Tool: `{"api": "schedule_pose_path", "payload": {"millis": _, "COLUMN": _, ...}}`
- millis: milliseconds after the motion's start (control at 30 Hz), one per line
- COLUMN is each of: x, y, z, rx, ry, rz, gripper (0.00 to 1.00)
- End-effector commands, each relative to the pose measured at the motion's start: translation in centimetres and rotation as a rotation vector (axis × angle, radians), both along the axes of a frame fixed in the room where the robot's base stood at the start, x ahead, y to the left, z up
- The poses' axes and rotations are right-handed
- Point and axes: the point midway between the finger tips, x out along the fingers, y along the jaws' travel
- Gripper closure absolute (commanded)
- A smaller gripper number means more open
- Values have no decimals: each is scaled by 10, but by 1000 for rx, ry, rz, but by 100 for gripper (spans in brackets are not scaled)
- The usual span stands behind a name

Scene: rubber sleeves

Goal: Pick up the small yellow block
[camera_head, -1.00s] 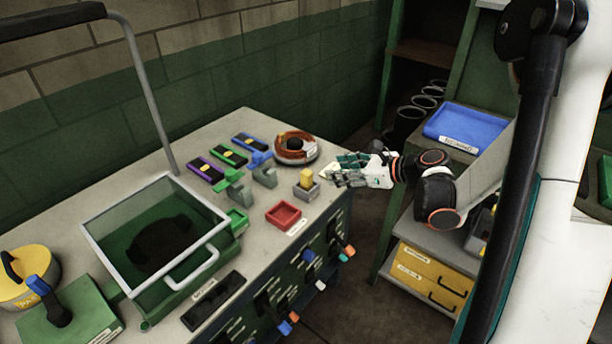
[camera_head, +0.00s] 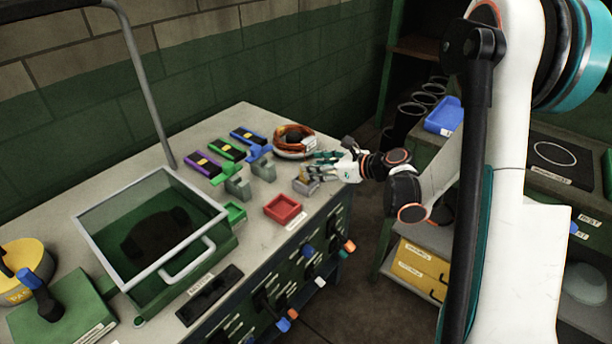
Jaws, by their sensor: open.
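The small yellow block (camera_head: 304,178) is in the small grey holder (camera_head: 304,187) near the table's right edge. It is mostly covered, with only a small yellowish patch showing. My gripper (camera_head: 314,166) is open and comes in from the right, with its fingers over and beside the block. I cannot tell whether the fingers touch the block.
A red tray (camera_head: 284,210) stands in front of the holder, and a copper coil (camera_head: 294,141) lies behind it. Grey-green clamps (camera_head: 250,176) stand to the left. A large glass-sided box (camera_head: 152,235) fills the table's left middle.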

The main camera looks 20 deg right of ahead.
Motion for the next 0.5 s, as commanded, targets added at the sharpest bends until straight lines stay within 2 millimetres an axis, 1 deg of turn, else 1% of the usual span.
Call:
{"api": "schedule_pose_path", "payload": {"millis": 33, "x": 4, "y": 6, "z": -6, "rx": 0, "ry": 0, "rz": 2, "gripper": 52}}
{"api": "schedule_pose_path", "payload": {"millis": 100, "x": 10, "y": 12, "z": -12, "rx": 0, "ry": 0, "rz": 3, "gripper": 52}}
{"api": "schedule_pose_path", "payload": {"millis": 233, "x": 22, "y": 24, "z": -18, "rx": 0, "ry": 0, "rz": 3, "gripper": 52}}
{"api": "schedule_pose_path", "payload": {"millis": 333, "x": 27, "y": 27, "z": -20, "rx": 0, "ry": 0, "rz": 1, "gripper": 52}}
{"api": "schedule_pose_path", "payload": {"millis": 500, "x": 28, "y": 27, "z": -19, "rx": 0, "ry": 0, "rz": 1, "gripper": 52}}
